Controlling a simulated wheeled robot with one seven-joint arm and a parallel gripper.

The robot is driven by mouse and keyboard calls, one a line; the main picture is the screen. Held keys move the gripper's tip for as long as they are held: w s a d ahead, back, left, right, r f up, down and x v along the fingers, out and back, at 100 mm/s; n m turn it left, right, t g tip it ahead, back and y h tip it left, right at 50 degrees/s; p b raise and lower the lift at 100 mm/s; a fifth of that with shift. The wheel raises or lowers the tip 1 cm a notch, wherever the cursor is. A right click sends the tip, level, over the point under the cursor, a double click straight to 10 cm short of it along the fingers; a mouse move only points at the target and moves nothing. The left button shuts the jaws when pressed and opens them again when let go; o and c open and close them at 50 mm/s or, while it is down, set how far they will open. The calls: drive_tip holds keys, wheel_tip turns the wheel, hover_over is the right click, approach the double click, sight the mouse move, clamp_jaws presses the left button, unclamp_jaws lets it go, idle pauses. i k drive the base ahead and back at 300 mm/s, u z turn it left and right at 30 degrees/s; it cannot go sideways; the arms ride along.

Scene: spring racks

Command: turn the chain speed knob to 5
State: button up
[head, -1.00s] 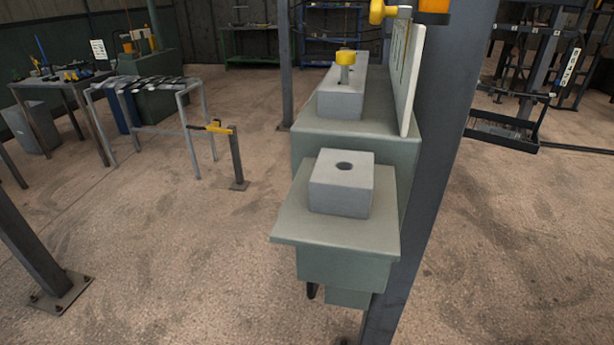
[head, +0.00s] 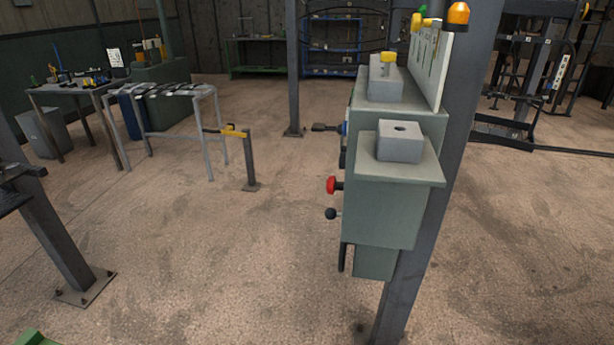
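A grey-green control cabinet (head: 385,220) is fixed to a dark steel post right of centre in the head view. Its control face points left and is seen nearly edge-on. A red knob or button (head: 332,185) and a black ball-ended lever (head: 332,213) stick out from that face. A dark handle with a blue part (head: 328,127) sticks out higher up. I cannot tell which control is the chain speed knob, and no scale or number on that face is readable. My gripper is not in view.
A grey block with a hole (head: 400,142) sits on the cabinet's front ledge. The steel post (head: 455,150) stands behind the cabinet. Open floor (head: 230,260) lies left of the cabinet.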

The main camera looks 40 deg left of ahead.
sight(342, 163)
drive_tip(key=k, duration=0.75)
drive_tip(key=u, duration=1.9)
drive_tip(key=i, duration=1)
drive_tip(key=z, duration=0.05)
